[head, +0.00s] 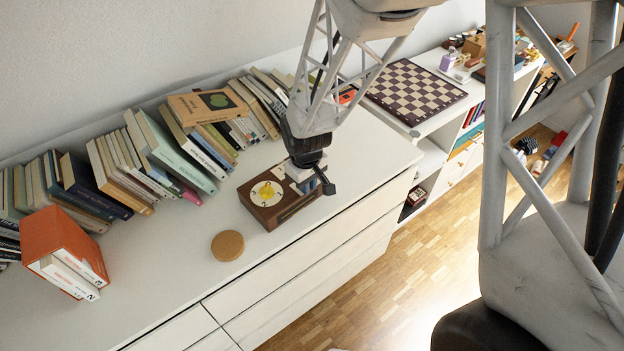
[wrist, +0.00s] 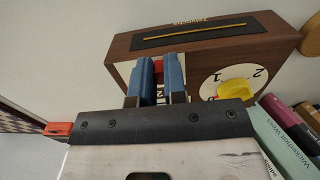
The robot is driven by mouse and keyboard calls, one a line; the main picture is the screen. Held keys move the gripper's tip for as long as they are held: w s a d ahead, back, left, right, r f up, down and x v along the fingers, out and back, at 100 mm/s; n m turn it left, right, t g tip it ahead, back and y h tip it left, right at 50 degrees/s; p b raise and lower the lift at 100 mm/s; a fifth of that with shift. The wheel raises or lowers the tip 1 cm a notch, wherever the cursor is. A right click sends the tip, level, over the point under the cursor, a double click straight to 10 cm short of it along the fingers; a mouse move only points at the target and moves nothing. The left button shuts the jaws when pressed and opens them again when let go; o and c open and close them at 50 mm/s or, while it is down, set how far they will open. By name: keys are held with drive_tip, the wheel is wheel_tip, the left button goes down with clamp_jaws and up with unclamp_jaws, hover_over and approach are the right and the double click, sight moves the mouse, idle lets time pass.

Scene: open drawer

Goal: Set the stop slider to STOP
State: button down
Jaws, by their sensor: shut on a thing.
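A wooden box (head: 270,216) with a white dial plate stands on the white cabinet top; it also fills the upper part of the wrist view (wrist: 205,60). Its dial has a yellow knob (wrist: 237,86) and numbers. A dark strip with a yellow line (wrist: 195,33) runs along one side. My gripper (head: 304,178) is over the box's right end. In the wrist view its two blue fingers (wrist: 158,76) are shut on a small red slider knob (wrist: 158,68). The fingers cover most of a light label beside it, so STOP cannot be read and the slider's position cannot be told.
A round cork-coloured disc (head: 228,246) lies in front of the box. Rows of books (head: 160,150) line the wall behind and left. An orange book case (head: 62,243) stands at far left. A chessboard (head: 415,92) lies at the back right. The cabinet's front edge is close to the box.

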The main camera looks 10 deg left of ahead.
drive_tip(key=c, duration=1.2)
unclamp_jaws()
drive_tip(key=shift+o, duration=0.2)
drive_tip(key=shift+r, duration=0.15)
drive_tip(key=shift+r, duration=3.75)
drive_tip(key=s+d+r+m+t, duration=0.1)
drive_tip(key=s+d+r+m, duration=0.15)
drive_tip(key=d+r, duration=0.45)
drive_tip(key=s+d+r+m, duration=0.2)
drive_tip(key=s+d+r, duration=0.25)
drive_tip(key=d, duration=0.45)
drive_tip(key=s+d+r+m+t, duration=0.1)
drive_tip(key=s+d+r+m, duration=0.4)
drive_tip(key=s+d, duration=0.7)
drive_tip(key=shift+s+d+r+m+t, duration=0.3)
drive_tip(key=shift+s+r, duration=0.25)
drive_tip(key=shift+r, duration=0.6)
